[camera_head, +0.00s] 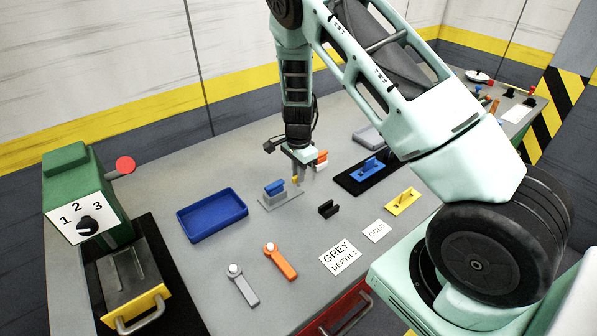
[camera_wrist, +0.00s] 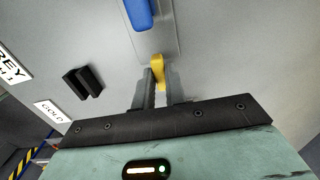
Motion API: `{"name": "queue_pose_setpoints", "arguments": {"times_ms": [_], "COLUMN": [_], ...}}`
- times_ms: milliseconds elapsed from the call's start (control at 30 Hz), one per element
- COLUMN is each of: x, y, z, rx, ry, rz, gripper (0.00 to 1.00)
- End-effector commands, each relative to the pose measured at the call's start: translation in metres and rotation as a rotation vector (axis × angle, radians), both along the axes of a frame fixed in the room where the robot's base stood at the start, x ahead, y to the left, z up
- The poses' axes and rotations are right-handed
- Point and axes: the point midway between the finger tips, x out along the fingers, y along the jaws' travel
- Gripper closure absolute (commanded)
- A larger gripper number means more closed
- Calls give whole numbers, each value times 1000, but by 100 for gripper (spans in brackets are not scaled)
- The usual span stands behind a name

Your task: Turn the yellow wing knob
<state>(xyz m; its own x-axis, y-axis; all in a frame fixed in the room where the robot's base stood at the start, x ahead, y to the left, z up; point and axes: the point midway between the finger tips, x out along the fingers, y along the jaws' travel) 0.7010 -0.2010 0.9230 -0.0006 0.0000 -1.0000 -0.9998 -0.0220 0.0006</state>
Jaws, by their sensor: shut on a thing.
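The yellow wing knob (camera_wrist: 158,71) stands on a small grey plate (camera_wrist: 175,42), beside a blue part. In the wrist view my gripper (camera_wrist: 160,90) has its two fingers on either side of the knob, shut on it. In the head view my gripper (camera_head: 298,178) points down at the right end of the grey plate (camera_head: 284,203). Only a small piece of the yellow knob shows there; the fingers hide most of it. The blue part (camera_head: 274,187) on the same plate is left of the fingers. The knob's turn angle is hard to tell.
A blue tray (camera_head: 212,232) lies to the left. A black bracket (camera_head: 328,208), a yellow piece (camera_head: 404,201) and a blue piece on a black mat (camera_head: 349,183) lie to the right. An orange part (camera_head: 321,157) is close behind my gripper. A green machine (camera_head: 72,180) stands far left.

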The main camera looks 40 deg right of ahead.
Motion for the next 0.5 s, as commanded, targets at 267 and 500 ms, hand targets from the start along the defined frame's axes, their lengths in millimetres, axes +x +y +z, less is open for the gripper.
{"name": "queue_pose_setpoints", "arguments": {"times_ms": [267, 500], "x": [1, 1], "y": [-1, -1], "z": [1, 1], "rx": [-1, -1], "ry": [-2, -2], "rz": [-6, -5], "gripper": [100, 65]}}
